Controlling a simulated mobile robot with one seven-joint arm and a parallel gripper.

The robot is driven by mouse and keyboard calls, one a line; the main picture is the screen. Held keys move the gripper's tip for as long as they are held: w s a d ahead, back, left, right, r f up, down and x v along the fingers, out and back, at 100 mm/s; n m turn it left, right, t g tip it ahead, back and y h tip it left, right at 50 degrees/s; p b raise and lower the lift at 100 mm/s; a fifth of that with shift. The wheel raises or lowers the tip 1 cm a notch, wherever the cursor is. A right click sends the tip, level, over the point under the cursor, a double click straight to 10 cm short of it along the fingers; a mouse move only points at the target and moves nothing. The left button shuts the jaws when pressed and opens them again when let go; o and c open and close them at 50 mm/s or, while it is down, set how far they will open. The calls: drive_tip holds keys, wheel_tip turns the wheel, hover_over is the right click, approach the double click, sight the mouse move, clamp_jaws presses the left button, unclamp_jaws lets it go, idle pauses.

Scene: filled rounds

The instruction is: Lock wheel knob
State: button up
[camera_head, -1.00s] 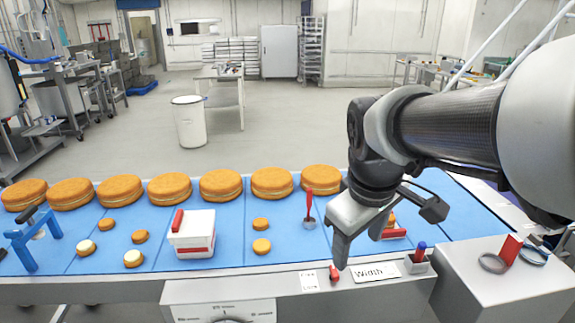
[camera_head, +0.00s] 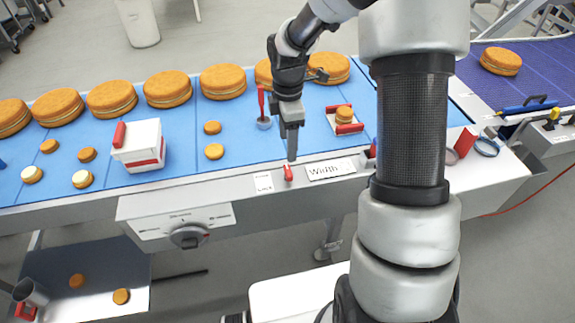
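A small red knob (camera_head: 288,173) sits on the conveyor's front rail, between a small white label (camera_head: 263,183) and a plate reading "Width" (camera_head: 331,169). The small label's text is too small to read surely. My gripper (camera_head: 291,155) points down just above the red knob. Its tips look close to the knob, but I cannot tell if they touch it. The fingers overlap from this side, so their opening is hidden. A dark round dial (camera_head: 189,236) is on the grey panel (camera_head: 150,228) at lower left, apart from my gripper.
Several large round cakes (camera_head: 168,87) line the back of the blue belt (camera_head: 190,130). A white and red box (camera_head: 138,146) and small rounds (camera_head: 214,151) sit in front. A red-handled tool (camera_head: 262,105) stands close left of my gripper. A red holder (camera_head: 345,127) is at right.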

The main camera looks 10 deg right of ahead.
sight(288, 171)
wheel_tip(288, 171, down, 11)
drive_tip(key=shift+f, duration=0.1)
idle(0.3)
drive_tip(key=c, duration=1.1)
drive_tip(key=shift+o, duration=0.2)
